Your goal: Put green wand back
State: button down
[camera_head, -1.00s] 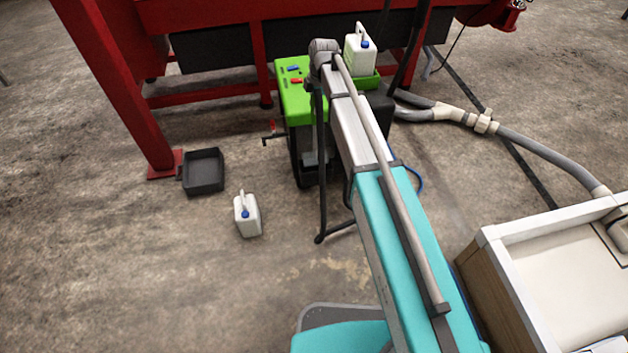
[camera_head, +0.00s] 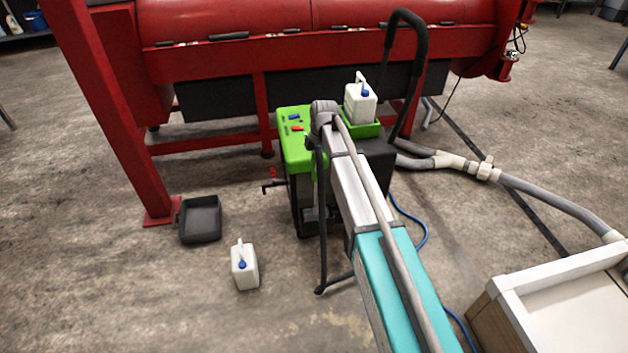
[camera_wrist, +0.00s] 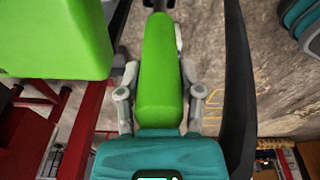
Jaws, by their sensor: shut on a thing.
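In the wrist view the green wand (camera_wrist: 160,65) has a bright green grip part that runs up the middle of the picture. My gripper (camera_wrist: 158,82) is shut on it, with one grey finger on each side. The wand's far end is dark and partly cut off at the top edge. In the head view my arm covers the gripper, and I cannot make out the wand's grip there. The green-topped machine (camera_head: 294,152) stands just beyond my arm. A thin dark rod (camera_head: 322,220) slants down to the floor beside it; I cannot tell what it belongs to.
A white canister (camera_head: 360,104) sits on the machine, and another canister (camera_head: 245,268) stands on the floor. A black tray (camera_head: 200,220) lies by the red frame's leg (camera_head: 105,120). A black loop handle (camera_head: 421,60) rises behind the machine. Grey hoses (camera_head: 540,198) and a white-rimmed box (camera_head: 560,268) are at right.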

aim_at(316, 174)
jog(key=shift+f+b, duration=0.45)
jog(key=shift+f, duration=0.35)
jog(key=shift+f+b, duration=1.85)
jog(key=shift+b, duration=0.05)
jog(key=shift+f, duration=0.1)
jog(key=shift+c, duration=1.3)
grip_release()
jog(key=r+p, duration=0.4)
jog(key=d+r+p, duration=0.1)
jog(key=r+p, duration=0.7)
jog(key=shift+w+d, duration=0.2)
jog(key=shift+d, duration=0.05)
jog(key=shift+r, duration=0.1)
